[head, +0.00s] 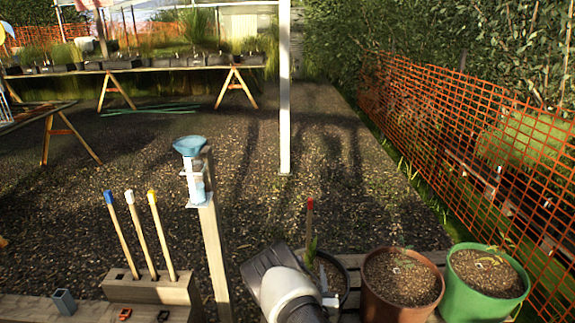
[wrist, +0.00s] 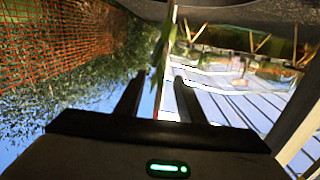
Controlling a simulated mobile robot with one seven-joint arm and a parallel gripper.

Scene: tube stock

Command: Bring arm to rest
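My arm shows at the bottom middle of the head view as a white and dark link, low in front of the pots. Sky and a pale structure show through the gap. The wrist view looks upside down, with the sky low in the picture. In the head view I cannot make out the fingertips. A red-tipped stick (head: 310,222) stands in a black pot (head: 334,275) just beyond my arm, which partly hides the pot.
A brown pot (head: 402,312) and a green pot (head: 482,312) stand right of my arm. Left are a wooden block (head: 150,290) with blue-, white- and yellow-tipped sticks, and a post (head: 215,255) with a blue funnel (head: 190,145). An orange fence (head: 470,135) runs along the right.

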